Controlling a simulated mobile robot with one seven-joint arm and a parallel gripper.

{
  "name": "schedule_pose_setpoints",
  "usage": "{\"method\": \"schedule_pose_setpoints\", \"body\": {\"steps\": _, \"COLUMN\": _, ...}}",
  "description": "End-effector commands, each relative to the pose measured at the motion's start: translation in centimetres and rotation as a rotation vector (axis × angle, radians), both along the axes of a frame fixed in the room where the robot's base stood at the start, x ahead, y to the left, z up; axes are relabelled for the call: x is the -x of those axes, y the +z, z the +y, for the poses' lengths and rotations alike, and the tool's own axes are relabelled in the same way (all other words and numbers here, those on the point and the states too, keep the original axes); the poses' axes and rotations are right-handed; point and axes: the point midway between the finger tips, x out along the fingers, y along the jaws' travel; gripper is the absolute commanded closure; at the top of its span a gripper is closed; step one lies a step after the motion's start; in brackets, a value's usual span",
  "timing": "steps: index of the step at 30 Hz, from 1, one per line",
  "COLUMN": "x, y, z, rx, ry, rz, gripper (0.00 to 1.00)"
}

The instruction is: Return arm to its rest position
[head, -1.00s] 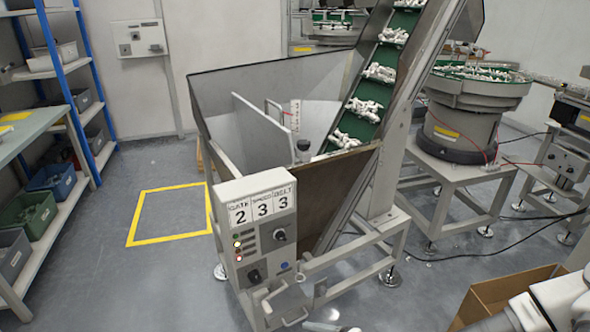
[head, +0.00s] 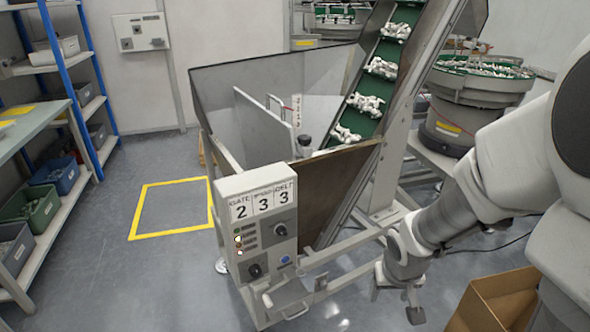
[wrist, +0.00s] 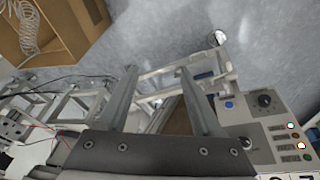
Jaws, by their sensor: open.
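My arm (head: 440,220) reaches in from the right edge of the head view, bent downward. My gripper (head: 394,302) hangs at its end, left of the cardboard box and right of the control panel's stand. In the wrist view my gripper (wrist: 157,72) is open, its two fingers apart with nothing between them. Floor and the feeder's frame show beyond the fingers. The gripper touches nothing that I can see.
The control panel (head: 256,222) reading 2, 3, 3 stands on the hopper (head: 215,95) front. A cardboard box (head: 492,300) lies at lower right, close to my arm. A bowl feeder (head: 470,85) stands behind the arm. Floor inside the yellow outline (head: 172,236) is clear.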

Motion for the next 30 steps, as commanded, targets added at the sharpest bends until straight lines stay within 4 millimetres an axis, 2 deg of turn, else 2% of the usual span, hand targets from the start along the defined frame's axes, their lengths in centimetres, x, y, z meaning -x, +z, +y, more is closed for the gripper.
{"method": "schedule_pose_setpoints", "body": {"steps": 1, "x": -0.2, "y": 2.1, "z": 0.1, "rx": 0.034, "ry": 0.022, "rz": -0.024, "gripper": 0.33}}
{"method": "schedule_pose_setpoints", "body": {"steps": 8, "x": 0.8, "y": 10.1, "z": 1.1, "rx": 0.132, "ry": 0.097, "rz": -0.097, "gripper": 0.33}}
{"method": "schedule_pose_setpoints", "body": {"steps": 12, "x": 2.6, "y": 14.3, "z": 2.0, "rx": 0.148, "ry": 0.125, "rz": -0.143, "gripper": 0.33}}
{"method": "schedule_pose_setpoints", "body": {"steps": 15, "x": 4.3, "y": 16.8, "z": 2.6, "rx": 0.135, "ry": 0.129, "rz": -0.175, "gripper": 0.33}}
{"method": "schedule_pose_setpoints", "body": {"steps": 20, "x": 7.7, "y": 18.9, "z": 3.6, "rx": 0.074, "ry": 0.119, "rz": -0.205, "gripper": 0.33}}
{"method": "schedule_pose_setpoints", "body": {"steps": 27, "x": 12.8, "y": 19.3, "z": 5.7, "rx": -0.088, "ry": 0.070, "rz": -0.216, "gripper": 0.33}}
{"method": "schedule_pose_setpoints", "body": {"steps": 28, "x": 12.5, "y": 21.1, "z": 5.6, "rx": -0.082, "ry": 0.071, "rz": -0.211, "gripper": 0.33}}
{"method": "schedule_pose_setpoints", "body": {"steps": 30, "x": 12.4, "y": 22.6, "z": 5.5, "rx": -0.079, "ry": 0.071, "rz": -0.208, "gripper": 0.33}}
